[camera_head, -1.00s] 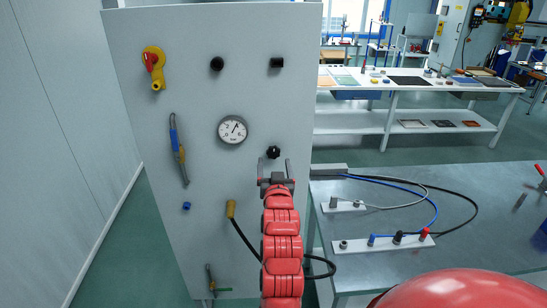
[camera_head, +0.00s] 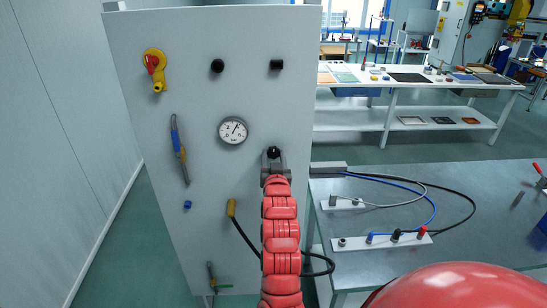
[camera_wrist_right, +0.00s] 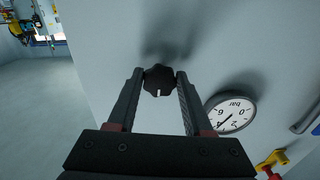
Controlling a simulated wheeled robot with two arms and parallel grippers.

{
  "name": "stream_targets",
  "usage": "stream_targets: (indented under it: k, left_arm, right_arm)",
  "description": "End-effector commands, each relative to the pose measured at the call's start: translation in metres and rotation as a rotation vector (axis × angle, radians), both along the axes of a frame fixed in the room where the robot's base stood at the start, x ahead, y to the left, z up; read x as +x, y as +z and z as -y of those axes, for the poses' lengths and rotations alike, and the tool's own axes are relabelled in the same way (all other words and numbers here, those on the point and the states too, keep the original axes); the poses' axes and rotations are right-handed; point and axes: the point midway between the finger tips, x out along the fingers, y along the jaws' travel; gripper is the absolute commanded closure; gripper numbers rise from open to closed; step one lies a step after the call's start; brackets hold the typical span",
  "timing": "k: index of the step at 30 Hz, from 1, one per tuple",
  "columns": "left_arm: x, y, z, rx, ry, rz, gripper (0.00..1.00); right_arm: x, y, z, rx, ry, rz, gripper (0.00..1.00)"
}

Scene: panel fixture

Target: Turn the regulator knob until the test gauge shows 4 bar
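The black lobed regulator knob (camera_head: 273,152) is on the right side of the grey upright panel. In the right wrist view the knob (camera_wrist_right: 158,78) sits between my fingertips, its white mark toward the palm. My right gripper (camera_head: 274,157) is closed around it, one finger on each side; it also shows in the right wrist view (camera_wrist_right: 160,84). The round test gauge (camera_head: 233,130) is up and left of the knob. Its needle points up and a little right; the exact value is too small to read. The gauge (camera_wrist_right: 231,115) appears rotated in the wrist view. My left gripper is not in view.
A metal bench (camera_head: 470,210) with hoses and fittings stands close on the right.

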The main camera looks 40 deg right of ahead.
Motion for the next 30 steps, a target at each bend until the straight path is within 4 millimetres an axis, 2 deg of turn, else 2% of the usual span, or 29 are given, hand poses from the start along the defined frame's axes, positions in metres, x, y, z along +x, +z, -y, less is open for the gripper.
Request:
stream_targets:
  k: [1,5,10,15,21,30]
  left_arm:
    - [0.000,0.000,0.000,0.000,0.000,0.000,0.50]
    - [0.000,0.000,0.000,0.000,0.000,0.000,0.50]
    - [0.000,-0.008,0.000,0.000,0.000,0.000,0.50]
    - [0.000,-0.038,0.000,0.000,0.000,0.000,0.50]
    - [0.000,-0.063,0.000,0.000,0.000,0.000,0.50]
    - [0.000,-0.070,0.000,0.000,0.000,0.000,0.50]
  right_arm:
    - [0.000,0.000,0.000,0.000,0.000,0.000,0.78]
    - [0.000,0.000,0.000,0.000,0.000,0.000,1.00]
    - [0.000,-0.003,0.000,-0.023,0.001,-0.010,1.00]
    - [0.000,-0.007,0.000,-0.134,0.000,-0.074,1.00]
    - [-0.001,-0.004,0.000,-0.292,0.000,-0.173,1.00]
    - [-0.001,-0.001,0.001,-0.394,0.000,-0.243,1.00]
